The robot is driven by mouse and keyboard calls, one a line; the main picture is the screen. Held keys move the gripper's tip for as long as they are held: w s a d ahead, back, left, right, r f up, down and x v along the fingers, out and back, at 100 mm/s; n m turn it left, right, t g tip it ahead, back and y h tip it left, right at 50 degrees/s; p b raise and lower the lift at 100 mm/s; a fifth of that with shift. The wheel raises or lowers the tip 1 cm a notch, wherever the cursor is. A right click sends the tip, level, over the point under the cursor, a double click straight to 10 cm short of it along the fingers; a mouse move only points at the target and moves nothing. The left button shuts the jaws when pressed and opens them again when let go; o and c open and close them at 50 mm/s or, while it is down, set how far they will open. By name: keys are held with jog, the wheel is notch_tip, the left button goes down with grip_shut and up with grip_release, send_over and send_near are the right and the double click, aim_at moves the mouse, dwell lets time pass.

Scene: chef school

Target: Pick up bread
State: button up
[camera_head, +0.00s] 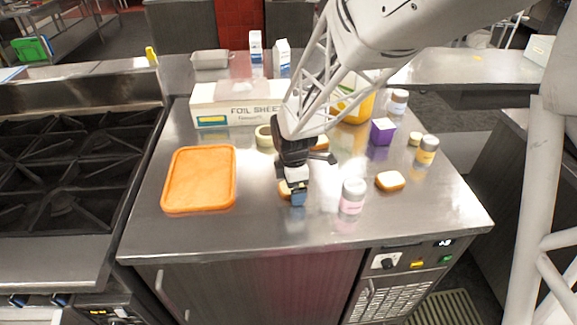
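A small bread piece (390,180) with a pale top and brown crust lies on the steel counter, right of the middle. Another bread-coloured piece (284,190) shows beside my gripper (297,198), partly hidden behind it. A third tan piece (321,143) shows farther back, partly covered by my arm. My gripper points down over the counter, close to the piece it partly hides. Its fingers overlap in this view, so I cannot see the gap between them or whether they touch the bread.
An orange tray (199,180) lies on the left. A pink-labelled jar (353,196) stands just right of my gripper. A purple box (382,131), a yellow-labelled jar (427,150) and a foil sheet box (238,104) stand farther back. The counter's front strip is clear.

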dwell(0.5)
jog(key=c, duration=1)
jog(key=shift+r, duration=0.75)
notch_tip(320, 180, up, 2)
jog(key=shift+r, duration=0.1)
jog(key=s+d, duration=0.1)
jog(key=s, duration=0.4)
jog(key=s+d+r, duration=0.1)
jog(key=s, duration=0.4)
jog(key=s+d, duration=0.1)
jog(key=s, duration=0.4)
jog(key=shift+s+r, duration=0.15)
jog(key=shift+s, duration=0.2)
